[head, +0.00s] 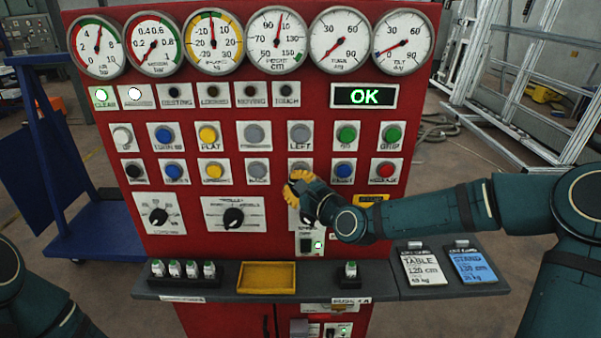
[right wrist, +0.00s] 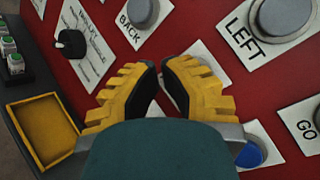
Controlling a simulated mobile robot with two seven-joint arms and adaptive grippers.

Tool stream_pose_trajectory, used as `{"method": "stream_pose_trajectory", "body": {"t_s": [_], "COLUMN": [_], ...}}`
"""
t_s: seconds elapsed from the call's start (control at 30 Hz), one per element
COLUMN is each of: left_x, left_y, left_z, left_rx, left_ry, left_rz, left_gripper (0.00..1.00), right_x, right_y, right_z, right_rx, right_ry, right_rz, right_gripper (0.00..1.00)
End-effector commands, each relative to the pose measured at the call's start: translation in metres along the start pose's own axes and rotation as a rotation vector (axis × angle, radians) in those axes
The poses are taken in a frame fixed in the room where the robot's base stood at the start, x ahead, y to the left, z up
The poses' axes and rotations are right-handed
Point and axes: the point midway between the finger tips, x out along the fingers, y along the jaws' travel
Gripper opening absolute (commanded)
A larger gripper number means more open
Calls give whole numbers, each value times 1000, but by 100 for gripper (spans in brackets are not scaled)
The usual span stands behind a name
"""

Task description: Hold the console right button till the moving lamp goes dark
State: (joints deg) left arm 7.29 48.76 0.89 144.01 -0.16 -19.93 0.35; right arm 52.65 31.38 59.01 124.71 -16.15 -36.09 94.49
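The red console (head: 230,140) carries two rows of push buttons. The right button is below the grey LEFT button (head: 299,134), which also shows in the right wrist view (right wrist: 284,14). My right gripper (head: 300,182) is in front of the right button and hides most of it. In the right wrist view its yellow fingers (right wrist: 161,70) converge to a narrow gap over a white button plate. I cannot tell whether they touch the button. The moving lamp (head: 251,91) looks dark. My left gripper is out of view.
The CLEAR lamp (head: 103,97) is lit green and the display (head: 364,96) reads OK. A blue button (right wrist: 250,154) and the BACK button (right wrist: 141,11) flank the gripper. A shelf with a yellow tray (head: 267,277) juts out below. A blue cart (head: 90,225) stands at left.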

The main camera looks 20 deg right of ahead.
Motion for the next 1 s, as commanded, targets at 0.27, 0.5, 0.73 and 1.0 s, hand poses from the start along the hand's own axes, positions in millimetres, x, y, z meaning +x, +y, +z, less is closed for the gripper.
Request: {"method": "stream_pose_trajectory", "body": {"t_s": [0.27, 0.5, 0.73, 1.0], "left_x": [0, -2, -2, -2], "left_y": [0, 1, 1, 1], "left_z": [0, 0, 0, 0], "left_rx": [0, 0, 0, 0], "left_ry": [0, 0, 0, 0], "left_rz": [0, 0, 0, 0], "left_gripper": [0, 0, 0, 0], "right_x": [2, 7, 7, 8], "right_y": [-1, -4, -4, -4], "right_z": [-1, -4, -4, -4], "right_rx": [1, 1, 0, 0], "right_ry": [0, 0, 0, 0], "right_rz": [0, 1, 0, 0], "right_gripper": [0, 0, 0, 0]}}
